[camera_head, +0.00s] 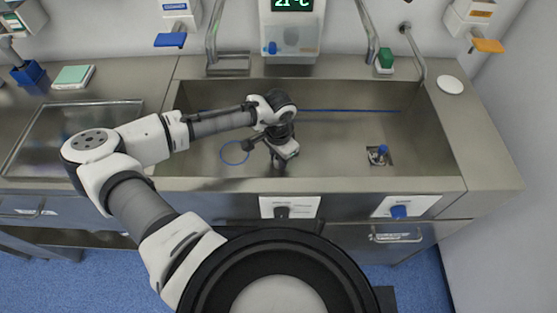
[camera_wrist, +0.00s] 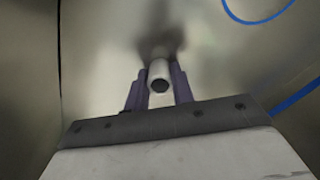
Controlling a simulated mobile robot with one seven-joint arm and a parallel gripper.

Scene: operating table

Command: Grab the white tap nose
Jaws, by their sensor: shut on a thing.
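The white tap nose (camera_wrist: 159,77) shows in the wrist view as a short pale tube with a dark round opening towards the camera. My gripper (camera_wrist: 159,88) has one finger on each side of it and is shut on it. In the head view my gripper (camera_head: 279,160) is down inside the sink basin, near its front wall. The tap nose cannot be made out there, hidden by my gripper and wrist.
The steel sink (camera_head: 335,168) surrounds my gripper with walls on all sides. A blue ring (camera_head: 234,153) lies left of my gripper, and a drain with a blue item (camera_head: 381,150) is to the right. Tall taps (camera_head: 371,38) and a dispenser (camera_head: 291,30) stand behind.

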